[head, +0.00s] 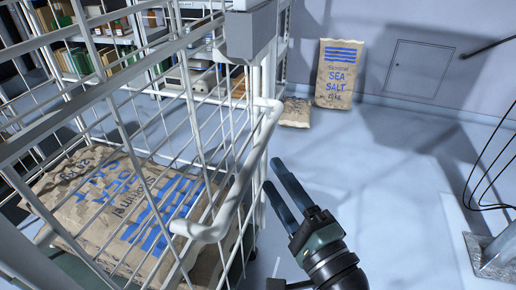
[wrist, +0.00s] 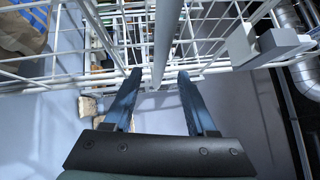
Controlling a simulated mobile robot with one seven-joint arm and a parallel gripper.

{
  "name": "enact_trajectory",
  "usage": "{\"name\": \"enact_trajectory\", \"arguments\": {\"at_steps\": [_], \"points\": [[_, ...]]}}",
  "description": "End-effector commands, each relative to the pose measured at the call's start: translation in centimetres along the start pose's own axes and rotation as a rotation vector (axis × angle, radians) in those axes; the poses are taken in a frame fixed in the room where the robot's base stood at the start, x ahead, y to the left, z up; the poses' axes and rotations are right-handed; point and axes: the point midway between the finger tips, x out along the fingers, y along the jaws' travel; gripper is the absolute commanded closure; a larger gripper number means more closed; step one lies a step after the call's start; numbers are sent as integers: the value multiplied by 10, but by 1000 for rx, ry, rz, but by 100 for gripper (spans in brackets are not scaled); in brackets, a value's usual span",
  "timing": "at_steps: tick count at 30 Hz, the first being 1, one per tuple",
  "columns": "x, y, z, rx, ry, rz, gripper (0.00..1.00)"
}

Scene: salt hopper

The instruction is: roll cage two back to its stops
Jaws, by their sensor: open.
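A white wire roll cage (head: 150,120) fills the left of the head view; I cannot read a number on it. A brown paper salt sack with blue print (head: 120,210) lies inside it. A thick white handle bar (head: 232,195) sticks out from the cage's near right corner. My gripper (head: 282,195) is open and empty, just right of that handle. In the wrist view the open fingers (wrist: 158,88) point at the cage's wires (wrist: 110,45), with a white bar (wrist: 168,40) running between and beyond them. I cannot tell whether they touch it. The cage's stops are not identifiable.
A sea salt sack (head: 340,75) stands against the back wall, with a smaller sack (head: 296,112) beside it. Shelves with boxes (head: 95,55) stand behind the cage. A metal foot (head: 492,255) and dark cable are at right. The floor between is clear.

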Motion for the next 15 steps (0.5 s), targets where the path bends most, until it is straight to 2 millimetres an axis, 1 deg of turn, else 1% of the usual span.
{"name": "enact_trajectory", "arguments": {"at_steps": [1,6,10,15], "points": [[13,-1,0,0,-3,-2,43],[45,-1,0,0,-2,-2,43],[62,0,0,-1,-1,-1,43],[72,0,0,0,1,-1,43]]}}
